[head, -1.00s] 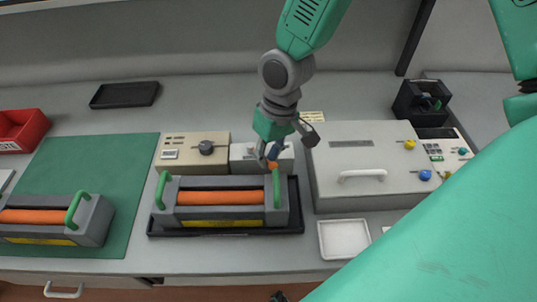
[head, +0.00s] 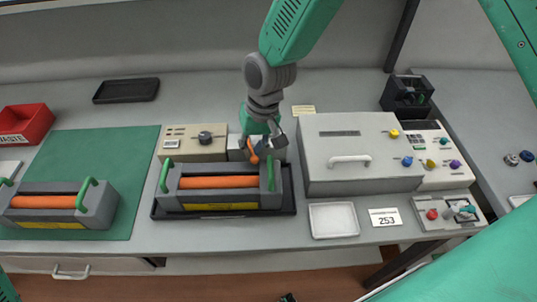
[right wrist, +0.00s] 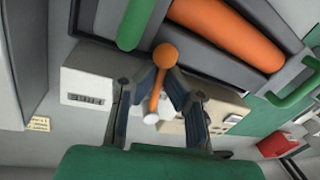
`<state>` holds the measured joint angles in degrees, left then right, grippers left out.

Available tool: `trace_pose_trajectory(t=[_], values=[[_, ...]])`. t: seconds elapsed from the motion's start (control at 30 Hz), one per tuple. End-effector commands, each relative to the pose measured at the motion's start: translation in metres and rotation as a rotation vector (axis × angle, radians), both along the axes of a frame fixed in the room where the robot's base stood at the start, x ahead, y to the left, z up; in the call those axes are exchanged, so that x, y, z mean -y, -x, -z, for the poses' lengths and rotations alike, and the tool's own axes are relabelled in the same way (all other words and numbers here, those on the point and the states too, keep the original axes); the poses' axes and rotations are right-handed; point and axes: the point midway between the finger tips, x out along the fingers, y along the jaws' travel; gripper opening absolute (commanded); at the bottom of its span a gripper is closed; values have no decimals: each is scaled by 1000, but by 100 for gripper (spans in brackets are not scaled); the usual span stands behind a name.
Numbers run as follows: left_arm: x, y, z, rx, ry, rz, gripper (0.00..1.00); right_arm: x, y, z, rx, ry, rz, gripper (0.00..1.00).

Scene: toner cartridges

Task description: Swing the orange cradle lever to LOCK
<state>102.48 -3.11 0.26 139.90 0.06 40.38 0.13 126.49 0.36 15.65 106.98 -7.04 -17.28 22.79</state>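The orange cradle lever (head: 254,153) stands at a light grey box (head: 235,148) behind the dark cradle tray (head: 225,214). The right wrist view shows the lever's round orange knob (right wrist: 165,56) and its shaft running down to a white hub. My right gripper (head: 261,146) is over the box; its two fingers (right wrist: 161,82) close in on both sides of the lever shaft and appear to hold it. A grey toner cartridge (head: 181,198) with an orange roller and green handles lies in the tray. Any LOCK marking is unreadable. My left gripper is not seen.
A beige box with a dark knob (head: 196,143) stands left of the lever box. A large grey machine (head: 355,176) is close on the right. Another cartridge (head: 97,207) lies on the green mat (head: 130,160). A white tray (head: 334,220) is at the front.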

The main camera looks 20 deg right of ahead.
Motion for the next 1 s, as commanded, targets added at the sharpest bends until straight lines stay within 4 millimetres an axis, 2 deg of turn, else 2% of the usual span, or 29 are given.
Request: trace_pose_trajectory(t=[0.03,0.33,0.4,0.43,0.77,0.87,1.0], values=[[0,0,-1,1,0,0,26,-3,-7,-7,12,-6,5,0],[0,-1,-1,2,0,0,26,-3,-8,-7,10,-5,9,0],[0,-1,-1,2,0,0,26,-3,-7,-7,10,-5,9,26],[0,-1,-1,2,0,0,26,-3,-7,-7,9,-5,9,28],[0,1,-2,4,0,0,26,-3,-6,-5,1,-3,5,28],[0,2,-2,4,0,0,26,-1,-6,-13,3,-3,6,28],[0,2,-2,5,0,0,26,3,-5,-38,6,-2,6,28]])
